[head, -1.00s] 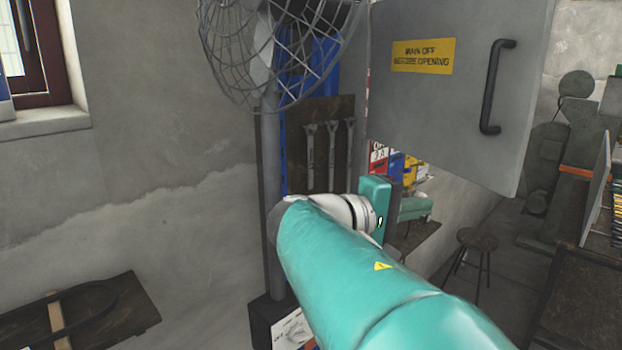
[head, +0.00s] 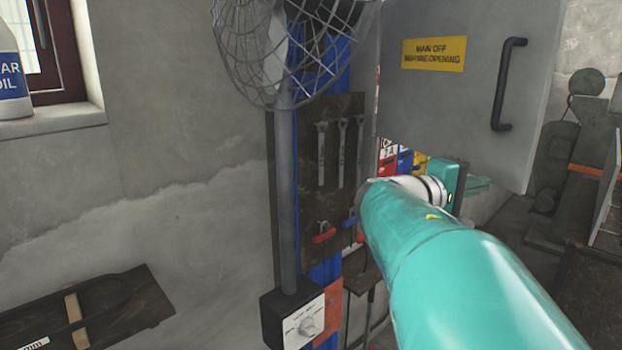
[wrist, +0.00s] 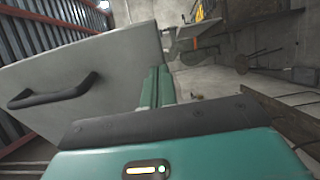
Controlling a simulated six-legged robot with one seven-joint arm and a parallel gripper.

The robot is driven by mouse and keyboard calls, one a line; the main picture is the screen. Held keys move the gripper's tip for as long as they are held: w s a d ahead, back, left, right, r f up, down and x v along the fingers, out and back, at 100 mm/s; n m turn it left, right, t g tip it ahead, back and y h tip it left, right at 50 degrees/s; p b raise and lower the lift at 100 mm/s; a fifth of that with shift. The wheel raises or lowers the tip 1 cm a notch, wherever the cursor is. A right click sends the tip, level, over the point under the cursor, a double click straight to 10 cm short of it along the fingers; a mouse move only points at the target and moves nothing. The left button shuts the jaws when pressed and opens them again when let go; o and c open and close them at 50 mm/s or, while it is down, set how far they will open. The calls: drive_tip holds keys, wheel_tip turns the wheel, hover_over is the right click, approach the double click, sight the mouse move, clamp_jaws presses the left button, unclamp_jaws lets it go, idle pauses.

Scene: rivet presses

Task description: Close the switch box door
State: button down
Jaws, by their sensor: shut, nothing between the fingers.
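The switch box door (head: 440,105) is a grey panel standing open at upper right in the head view. It carries a yellow warning sign (head: 434,54) and a black bar handle (head: 508,84). In the wrist view the door (wrist: 110,55) fills the upper left, with its handle (wrist: 52,92) at far left. My gripper (wrist: 157,78) is shut and empty, its teal fingers close to the door's edge; I cannot tell whether they touch it. In the head view my arm hides most of the gripper, below the door. The switch box interior is not clearly visible.
A caged fan (head: 285,50) stands on a grey pole left of the door, with a black control box (head: 293,318) low on it. A tool board (head: 335,150) hangs behind. A dark machine (head: 560,150) stands at right.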

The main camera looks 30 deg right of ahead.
drive_tip(key=shift+x, duration=0.9)
drive_tip(key=shift+d, duration=0.2)
